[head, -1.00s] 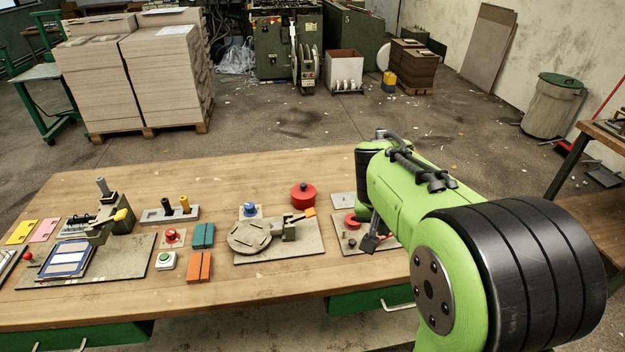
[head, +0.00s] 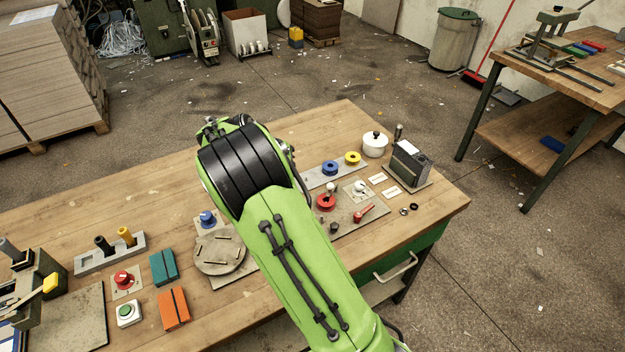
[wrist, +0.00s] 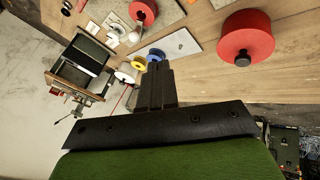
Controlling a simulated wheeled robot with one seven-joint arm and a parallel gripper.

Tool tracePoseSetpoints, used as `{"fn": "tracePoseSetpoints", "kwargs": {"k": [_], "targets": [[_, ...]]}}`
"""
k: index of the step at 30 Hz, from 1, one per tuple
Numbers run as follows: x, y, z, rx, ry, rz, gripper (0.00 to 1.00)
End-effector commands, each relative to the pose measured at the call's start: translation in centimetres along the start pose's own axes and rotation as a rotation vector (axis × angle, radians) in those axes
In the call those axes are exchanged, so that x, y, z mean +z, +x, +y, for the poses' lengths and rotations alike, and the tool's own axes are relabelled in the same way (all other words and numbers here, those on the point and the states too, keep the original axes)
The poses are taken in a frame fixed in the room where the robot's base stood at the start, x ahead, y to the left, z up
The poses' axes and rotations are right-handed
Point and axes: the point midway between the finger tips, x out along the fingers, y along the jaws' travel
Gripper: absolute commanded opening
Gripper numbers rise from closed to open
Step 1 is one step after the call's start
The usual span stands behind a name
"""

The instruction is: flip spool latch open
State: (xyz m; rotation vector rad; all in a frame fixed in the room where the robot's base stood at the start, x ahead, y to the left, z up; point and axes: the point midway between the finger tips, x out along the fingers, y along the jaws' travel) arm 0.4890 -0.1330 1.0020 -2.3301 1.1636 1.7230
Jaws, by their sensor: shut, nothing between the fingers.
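A red spool (head: 326,202) sits on a grey plate (head: 345,222) right of my arm in the head view. A red-handled lever (head: 364,213) lies low on the same plate; I cannot tell for certain that it is the spool latch. My gripper (wrist: 155,68) is shut and empty in the wrist view, above the bench. The red spool (wrist: 142,12) shows beyond its fingertips, apart from them. A larger red drum (wrist: 246,40) with a dark knob stands to the right in that view. In the head view my arm hides my gripper and this drum.
Blue (head: 330,167) and yellow (head: 353,158) rings sit on a strip behind the red spool. A white pot (head: 375,144) and a dark box (head: 411,162) stand further right. A round grey disc (head: 219,254) is left of my arm.

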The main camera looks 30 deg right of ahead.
Motion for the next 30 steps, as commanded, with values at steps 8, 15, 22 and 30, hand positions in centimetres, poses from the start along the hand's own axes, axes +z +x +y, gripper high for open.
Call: {"fn": "tracePoseSetpoints", "kwargs": {"k": [8,15,22,30], "targets": [[0.2,5.1,0.0,0.003,0.001,-0.005,0.0],[0.2,10.3,0.0,0.002,-0.001,-0.005,0.0],[0.3,12.0,2.9,0.0,0.001,-0.002,0.0],[0.4,12.2,3.3,-0.001,-0.001,-0.002,0.0]]}}
